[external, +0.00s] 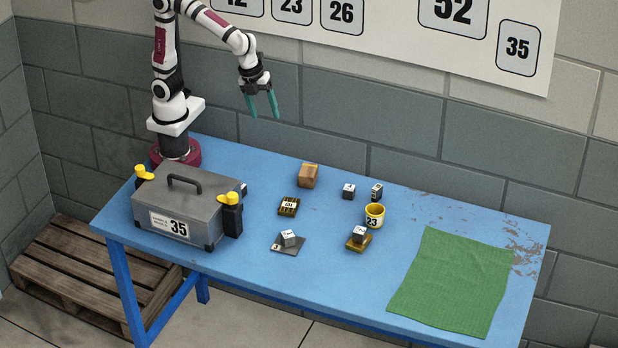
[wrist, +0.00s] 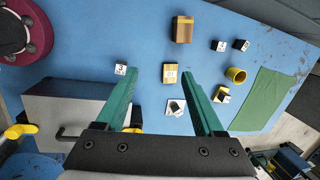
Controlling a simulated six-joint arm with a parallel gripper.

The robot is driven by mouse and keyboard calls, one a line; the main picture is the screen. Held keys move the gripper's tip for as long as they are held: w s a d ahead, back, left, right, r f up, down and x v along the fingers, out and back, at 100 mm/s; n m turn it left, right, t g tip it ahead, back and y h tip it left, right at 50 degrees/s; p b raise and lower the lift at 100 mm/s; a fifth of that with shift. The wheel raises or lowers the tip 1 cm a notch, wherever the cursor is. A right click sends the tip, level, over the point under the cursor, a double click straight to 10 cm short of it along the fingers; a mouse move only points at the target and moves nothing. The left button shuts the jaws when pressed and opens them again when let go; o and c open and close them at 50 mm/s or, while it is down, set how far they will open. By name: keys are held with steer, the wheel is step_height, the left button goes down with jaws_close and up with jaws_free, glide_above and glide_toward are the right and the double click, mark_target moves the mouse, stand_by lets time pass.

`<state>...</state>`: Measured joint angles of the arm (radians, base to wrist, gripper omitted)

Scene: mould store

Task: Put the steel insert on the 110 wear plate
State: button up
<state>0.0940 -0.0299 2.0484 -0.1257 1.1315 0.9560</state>
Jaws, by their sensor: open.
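My gripper (external: 263,108) is open and empty, high above the table's back; its green fingers also show in the wrist view (wrist: 160,76). Several small grey cubes with marked faces lie about; I cannot tell which is the steel insert. One cube (external: 349,190) and another (external: 377,192) stand at the back, and one (external: 243,188) is mostly hidden behind the toolbox. A dark-yellow plate (external: 288,206) is bare, its label seeming to read 01 or 110. A grey plate (external: 277,246) bears a tilted cube (external: 289,238). A yellow-brown plate (external: 352,246) bears a cube (external: 359,232).
A grey toolbox (external: 160,200) marked 35 stands at the left. A brown block (external: 308,175) is at the back. A yellow cup (external: 375,217) marked 23 stands near the cubes. A green cloth (external: 452,282) lies at the right. The blue table (external: 330,280) is clear along the front.

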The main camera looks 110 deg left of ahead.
steer(key=s+a+f+n+g, duration=0.2)
steer(key=s+n, duration=0.9)
steer(key=s, duration=0.8)
steer(key=shift+s+a+f, duration=0.4)
steer(key=shift+a+f, duration=0.05)
steer(key=shift+a, duration=0.1)
